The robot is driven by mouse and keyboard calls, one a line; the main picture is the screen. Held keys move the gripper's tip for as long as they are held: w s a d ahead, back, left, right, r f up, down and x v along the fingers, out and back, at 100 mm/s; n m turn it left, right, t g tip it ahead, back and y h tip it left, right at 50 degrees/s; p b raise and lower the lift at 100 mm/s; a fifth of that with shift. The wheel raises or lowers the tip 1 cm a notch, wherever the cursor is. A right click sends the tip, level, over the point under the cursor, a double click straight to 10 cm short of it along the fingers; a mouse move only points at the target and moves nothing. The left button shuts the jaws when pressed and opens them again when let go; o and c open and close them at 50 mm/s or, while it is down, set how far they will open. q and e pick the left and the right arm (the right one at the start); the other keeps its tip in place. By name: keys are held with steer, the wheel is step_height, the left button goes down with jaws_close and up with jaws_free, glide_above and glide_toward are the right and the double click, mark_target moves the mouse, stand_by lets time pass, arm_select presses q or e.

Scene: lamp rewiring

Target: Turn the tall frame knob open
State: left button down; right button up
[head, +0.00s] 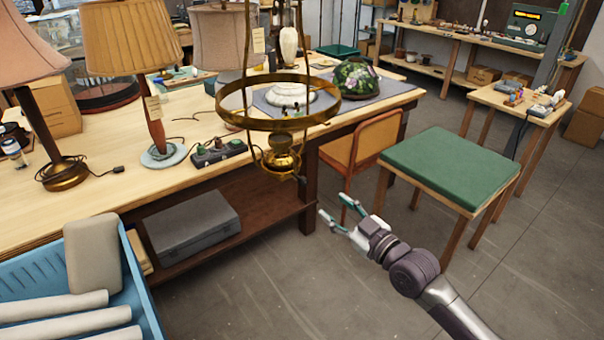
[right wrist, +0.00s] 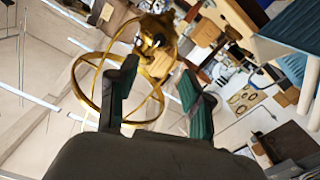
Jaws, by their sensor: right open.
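The tall brass lamp frame (head: 335,105) hangs in the middle of the head view, with a wide ring and a brass burner (head: 282,158) low in its centre. A small knob cannot be made out clearly on the burner. My right gripper (head: 333,206) is open and empty, below and to the right of the burner, apart from it. In the right wrist view the frame's ring (right wrist: 78,75) and the burner (right wrist: 155,45) show beyond the two open green-padded fingers (right wrist: 157,82). My left gripper is not in view.
A wooden workbench (head: 200,195) with table lamps and a small switch box (head: 218,152) stands behind the frame. A blue crate (head: 140,270) with white rolls is at lower left. A green-topped stool (head: 450,165) and an orange chair (head: 375,140) stand right. The floor around my gripper is clear.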

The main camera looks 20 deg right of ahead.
mark_target(305, 182)
steer(key=p+x, duration=0.2)
steer(key=x, duration=1)
steer(key=shift+w+d+f+p, duration=0.1)
steer(key=shift+w+f+p, duration=0.05)
steer(key=shift+w+p, duration=0.15)
steer(key=shift+w, duration=0.55)
jaws_close()
